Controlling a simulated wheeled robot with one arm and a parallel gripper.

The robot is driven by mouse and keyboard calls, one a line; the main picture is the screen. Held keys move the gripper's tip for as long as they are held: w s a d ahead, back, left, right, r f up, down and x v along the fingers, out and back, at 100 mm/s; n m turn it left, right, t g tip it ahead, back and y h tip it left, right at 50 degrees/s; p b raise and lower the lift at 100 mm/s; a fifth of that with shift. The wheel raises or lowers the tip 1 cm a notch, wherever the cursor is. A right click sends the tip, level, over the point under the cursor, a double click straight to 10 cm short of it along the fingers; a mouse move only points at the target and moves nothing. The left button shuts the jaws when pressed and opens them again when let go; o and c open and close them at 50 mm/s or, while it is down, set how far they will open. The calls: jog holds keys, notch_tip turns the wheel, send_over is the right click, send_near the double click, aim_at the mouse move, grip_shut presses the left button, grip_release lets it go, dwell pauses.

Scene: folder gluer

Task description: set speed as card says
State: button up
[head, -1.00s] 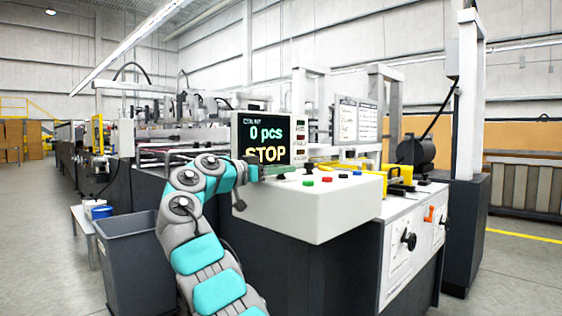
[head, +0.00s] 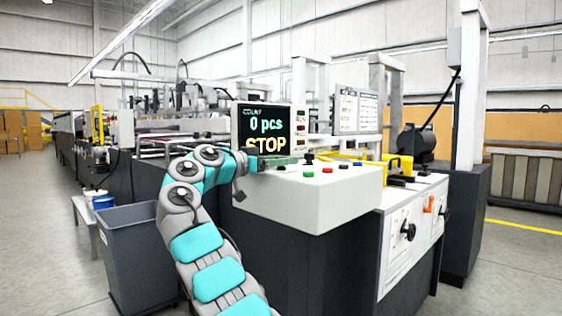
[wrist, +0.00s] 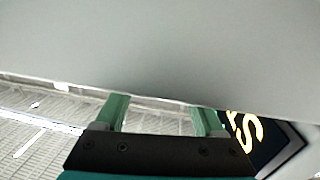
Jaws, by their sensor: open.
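The control console (head: 300,205) is a white box with a sloped top on a dark cabinet. Its display (head: 265,130) reads "0 pcs" and "STOP". A black knob (head: 308,158) and red, green and blue buttons sit on its top. A white card or board (head: 357,112) with printed rows stands behind the console; its text is too small to read. My gripper (head: 287,161) is at the console's top left, in front of the display's lower edge. In the wrist view its two green fingers (wrist: 160,115) are apart with nothing between them, close to a plain pale surface (wrist: 160,45).
A grey bin (head: 155,255) stands on the floor left of my arm. A panel with a black handwheel (head: 408,231) and an orange lever (head: 428,204) is on the machine's right side. Yellow parts (head: 400,162) lie behind the console. Open floor lies at the left.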

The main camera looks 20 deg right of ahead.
jog(key=v, duration=0.8)
dwell(0.4)
